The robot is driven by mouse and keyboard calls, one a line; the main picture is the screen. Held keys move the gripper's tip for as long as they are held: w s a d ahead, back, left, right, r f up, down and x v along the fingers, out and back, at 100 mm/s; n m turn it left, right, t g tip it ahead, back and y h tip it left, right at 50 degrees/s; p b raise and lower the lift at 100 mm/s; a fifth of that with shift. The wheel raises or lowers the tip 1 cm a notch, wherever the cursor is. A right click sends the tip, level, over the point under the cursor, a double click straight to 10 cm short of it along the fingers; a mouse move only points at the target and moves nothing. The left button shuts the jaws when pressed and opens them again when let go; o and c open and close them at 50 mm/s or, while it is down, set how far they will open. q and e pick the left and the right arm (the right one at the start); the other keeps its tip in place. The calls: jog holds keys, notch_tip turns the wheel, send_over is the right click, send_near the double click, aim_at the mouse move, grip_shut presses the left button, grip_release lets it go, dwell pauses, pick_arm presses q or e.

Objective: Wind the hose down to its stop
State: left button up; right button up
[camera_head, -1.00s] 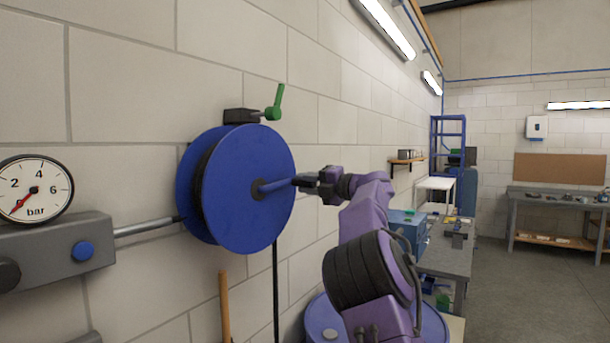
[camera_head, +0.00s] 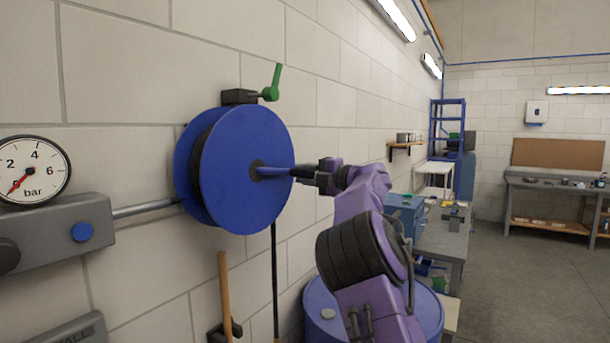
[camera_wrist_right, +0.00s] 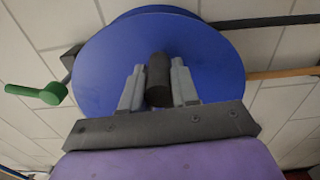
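The blue hose reel (camera_head: 240,195) is mounted on the block wall; it also fills the middle of the right wrist view (camera_wrist_right: 105,65). The dark hose (camera_head: 275,285) hangs straight down below it; its lower end is out of sight. A blue crank arm (camera_head: 275,172) runs from the reel's hub to the right. My right gripper (camera_head: 312,174) is at the crank's outer end. In the right wrist view its two grey fingers (camera_wrist_right: 158,90) close on both sides of the dark crank handle (camera_wrist_right: 158,72). A green lever (camera_head: 273,85) points up above the reel. My left gripper is not in view.
A pressure gauge (camera_head: 33,170) and a grey valve block (camera_head: 55,235) are on the wall at left, joined to the reel by a pipe (camera_head: 145,208). A wooden handle (camera_head: 225,295) stands below the reel. A blue drum (camera_head: 325,310) and workbench (camera_head: 445,240) are at right.

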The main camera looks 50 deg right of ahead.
jog(key=o, duration=0.4)
jog(key=shift+d, duration=0.1)
jog(key=shift+c, duration=0.2)
jog(key=shift+s+f, duration=0.15)
jog(key=shift+s, duration=0.05)
jog(key=s+b, duration=0.5)
jog(key=s, duration=0.5)
jog(key=shift+d, duration=0.45)
jog(key=shift+b, duration=0.3)
